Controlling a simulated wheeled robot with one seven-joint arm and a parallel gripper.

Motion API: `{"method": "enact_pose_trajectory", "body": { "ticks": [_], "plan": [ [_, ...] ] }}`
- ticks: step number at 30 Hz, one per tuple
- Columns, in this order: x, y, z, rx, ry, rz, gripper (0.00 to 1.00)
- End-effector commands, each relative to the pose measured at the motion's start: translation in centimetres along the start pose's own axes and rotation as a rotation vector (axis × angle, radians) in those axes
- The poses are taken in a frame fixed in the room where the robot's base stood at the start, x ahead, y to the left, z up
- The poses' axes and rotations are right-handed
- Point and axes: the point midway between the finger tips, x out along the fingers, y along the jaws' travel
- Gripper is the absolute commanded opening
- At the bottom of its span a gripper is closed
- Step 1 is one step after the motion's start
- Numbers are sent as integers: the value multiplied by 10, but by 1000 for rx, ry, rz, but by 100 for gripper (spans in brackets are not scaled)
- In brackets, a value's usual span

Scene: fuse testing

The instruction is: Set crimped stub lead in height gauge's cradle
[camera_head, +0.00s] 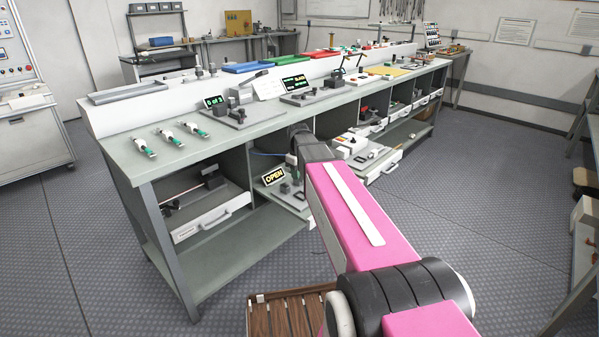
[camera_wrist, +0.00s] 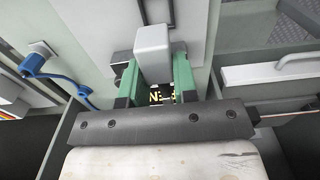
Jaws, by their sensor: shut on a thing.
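In the wrist view, my gripper (camera_wrist: 156,78) has its two green fingers on either side of a pale grey block (camera_wrist: 153,46) and is shut on it. Yellow lit letters (camera_wrist: 158,97) show between the fingers, partly covered. In the head view, my pink arm reaches to the bench front, and the fingers are hidden behind its end. A small display reading OPEN (camera_head: 274,176) stands just left of my arm's end, in a lower bay. I cannot make out the crimped stub lead, or tell which fixture is the height gauge.
The long grey bench (camera_head: 158,172) has open bays and pulled-out drawers (camera_head: 211,216) below. Several white-and-green parts (camera_head: 171,138) lie on its left end. A blue cable (camera_wrist: 66,80) runs left of my fingers. A wooden slatted crate (camera_head: 290,316) stands on the floor.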

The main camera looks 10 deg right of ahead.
Motion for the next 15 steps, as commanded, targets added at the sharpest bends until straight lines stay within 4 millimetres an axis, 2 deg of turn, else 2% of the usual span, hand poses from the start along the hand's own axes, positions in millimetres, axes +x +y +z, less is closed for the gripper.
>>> {"method": "enact_pose_trajectory", "body": {
  "ticks": [8, 15],
  "plan": [
    [0, 0, 0, 2, 0, 0, 3],
    [8, 0, 0, 2, 0, 0, 3]
  ]
}}
